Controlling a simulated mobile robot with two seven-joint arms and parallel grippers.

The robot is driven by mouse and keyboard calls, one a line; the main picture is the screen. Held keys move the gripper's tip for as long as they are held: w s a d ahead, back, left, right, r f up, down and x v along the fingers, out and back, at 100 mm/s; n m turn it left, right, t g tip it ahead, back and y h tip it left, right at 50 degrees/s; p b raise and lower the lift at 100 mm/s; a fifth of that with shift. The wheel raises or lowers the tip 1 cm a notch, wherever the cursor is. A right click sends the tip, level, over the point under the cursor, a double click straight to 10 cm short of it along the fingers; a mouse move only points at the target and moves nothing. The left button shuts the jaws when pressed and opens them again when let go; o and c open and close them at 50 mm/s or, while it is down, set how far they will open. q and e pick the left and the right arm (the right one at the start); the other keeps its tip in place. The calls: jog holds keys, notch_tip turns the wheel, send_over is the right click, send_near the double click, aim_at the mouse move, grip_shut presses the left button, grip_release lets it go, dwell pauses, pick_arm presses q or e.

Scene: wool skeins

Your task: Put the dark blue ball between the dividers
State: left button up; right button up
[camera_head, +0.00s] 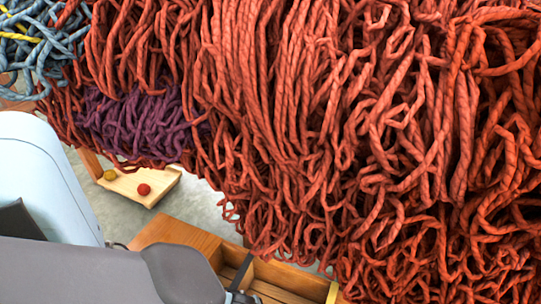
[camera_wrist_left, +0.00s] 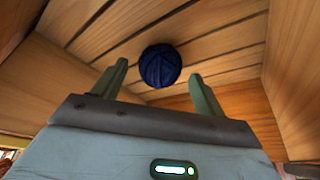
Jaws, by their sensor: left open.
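The dark blue ball (camera_wrist_left: 160,66) shows in the left wrist view, on or in front of slatted wood inside a wooden box. My left gripper (camera_wrist_left: 158,70) is open, with one green-grey finger on each side of the ball in the picture. Gaps show between the fingers and the ball. In the head view, my left arm covers part of a wooden box (camera_head: 180,232) at the bottom, and the ball is not visible there. My right gripper is not in view.
Thick hanging red wool (camera_head: 330,120) fills much of the head view, hiding part of the box. Purple wool (camera_head: 135,122) and blue wool (camera_head: 45,50) hang at the left.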

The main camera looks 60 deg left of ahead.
pick_arm(q)
jog(key=p+v, duration=0.5)
jog(key=v, duration=0.4)
jog(key=shift+s+r, duration=0.2)
jog(key=shift+r, duration=0.15)
